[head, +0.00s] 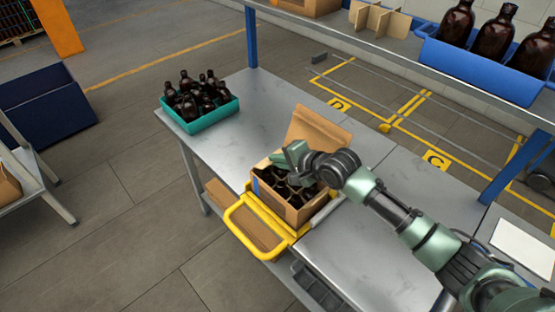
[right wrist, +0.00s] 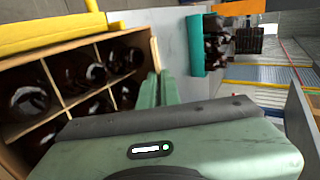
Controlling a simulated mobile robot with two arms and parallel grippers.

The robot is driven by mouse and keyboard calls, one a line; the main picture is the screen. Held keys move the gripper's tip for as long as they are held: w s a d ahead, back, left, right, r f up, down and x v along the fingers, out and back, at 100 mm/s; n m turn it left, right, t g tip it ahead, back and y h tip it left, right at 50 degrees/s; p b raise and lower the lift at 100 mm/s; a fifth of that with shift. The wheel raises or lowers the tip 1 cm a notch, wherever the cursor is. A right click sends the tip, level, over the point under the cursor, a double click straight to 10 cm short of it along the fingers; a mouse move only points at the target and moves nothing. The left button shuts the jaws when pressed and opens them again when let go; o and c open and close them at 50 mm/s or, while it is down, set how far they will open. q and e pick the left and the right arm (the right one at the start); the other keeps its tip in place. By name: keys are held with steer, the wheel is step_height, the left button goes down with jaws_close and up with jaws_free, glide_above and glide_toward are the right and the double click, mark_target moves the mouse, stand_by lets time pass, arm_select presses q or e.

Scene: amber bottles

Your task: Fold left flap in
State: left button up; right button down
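An open cardboard carton (head: 296,214) stands on the metal table, with dark bottles (head: 290,189) between its dividers. The right wrist view also shows these bottles (right wrist: 85,72) and the cardboard dividers (right wrist: 62,98). The carton's far flap (head: 318,127) stands up and leans outward. My right gripper (head: 288,157) is over the carton's far left edge. In the right wrist view its green fingers (right wrist: 158,90) are close together beside the carton wall, with a thin cardboard edge (right wrist: 154,54) just past them. I cannot tell whether they touch it. My left gripper is not in view.
A yellow frame (head: 236,231) sits at the carton's near side. A teal crate (head: 206,118) of bottles stands at the table's far left. A shelf with a blue bin (head: 480,72) of bottles runs along the upper right. The table (head: 350,250) is bare right of the carton.

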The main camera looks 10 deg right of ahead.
steer(key=shift+s+f+t+b, duration=0.1)
steer(key=shift+f+t+b, duration=0.2)
steer(key=shift+f+b, duration=0.2)
steer(key=shift+d+y+b, duration=0.1)
steer(key=shift+y+b, duration=0.2)
steer(key=shift+r+t, duration=0.15)
steer(key=shift+t, duration=0.15)
steer(key=c, duration=1.6)
jaws_free()
